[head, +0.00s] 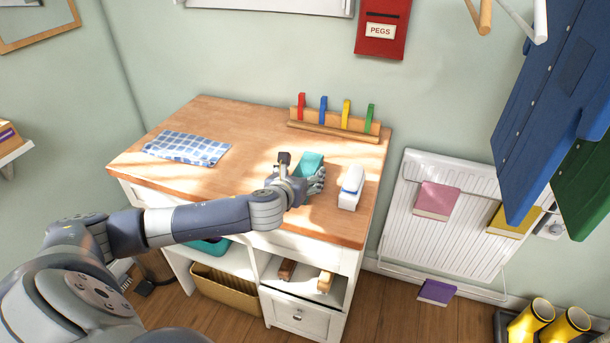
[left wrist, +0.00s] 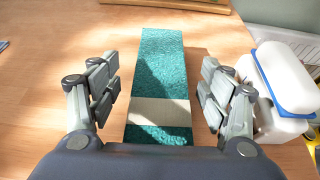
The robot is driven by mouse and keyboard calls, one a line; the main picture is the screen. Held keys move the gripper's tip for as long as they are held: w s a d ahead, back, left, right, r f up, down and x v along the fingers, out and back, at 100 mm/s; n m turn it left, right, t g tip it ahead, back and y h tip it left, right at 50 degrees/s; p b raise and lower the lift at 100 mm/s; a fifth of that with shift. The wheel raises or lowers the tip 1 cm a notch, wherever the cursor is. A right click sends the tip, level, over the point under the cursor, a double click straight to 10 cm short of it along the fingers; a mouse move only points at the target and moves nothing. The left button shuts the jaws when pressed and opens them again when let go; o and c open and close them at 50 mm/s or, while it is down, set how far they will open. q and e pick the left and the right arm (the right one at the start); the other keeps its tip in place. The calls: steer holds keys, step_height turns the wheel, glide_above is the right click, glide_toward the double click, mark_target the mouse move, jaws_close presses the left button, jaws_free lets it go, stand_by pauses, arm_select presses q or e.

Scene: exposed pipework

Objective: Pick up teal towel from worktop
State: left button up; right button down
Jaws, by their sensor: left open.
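The teal towel (head: 310,163) lies folded on the wooden worktop (head: 254,121), near its right part. In the left wrist view the towel (left wrist: 162,65) is a long strip with a pale band across its near end. My left gripper (head: 309,177) is just above the worktop at the towel. In the left wrist view its open fingers (left wrist: 160,92) stand on either side of the towel, with a gap on each side, and hold nothing. My right gripper is not in view.
A white and blue box-like item (head: 351,188) stands close to the right of my left gripper. A blue checked cloth (head: 187,148) lies at the left of the worktop. A wooden rack with coloured pegs (head: 335,122) stands at the back. The worktop's middle is clear.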

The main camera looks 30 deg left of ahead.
mark_target(304, 174)
arm_select(q)
steer(key=shift+x, duration=1.15)
steer(key=shift+w+f, duration=0.3)
steer(key=shift+s, duration=0.1)
steer(key=c, duration=1.2)
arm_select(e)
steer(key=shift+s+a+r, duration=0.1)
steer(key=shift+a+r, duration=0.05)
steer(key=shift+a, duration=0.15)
arm_select(q)
steer(key=shift+r, duration=0.1)
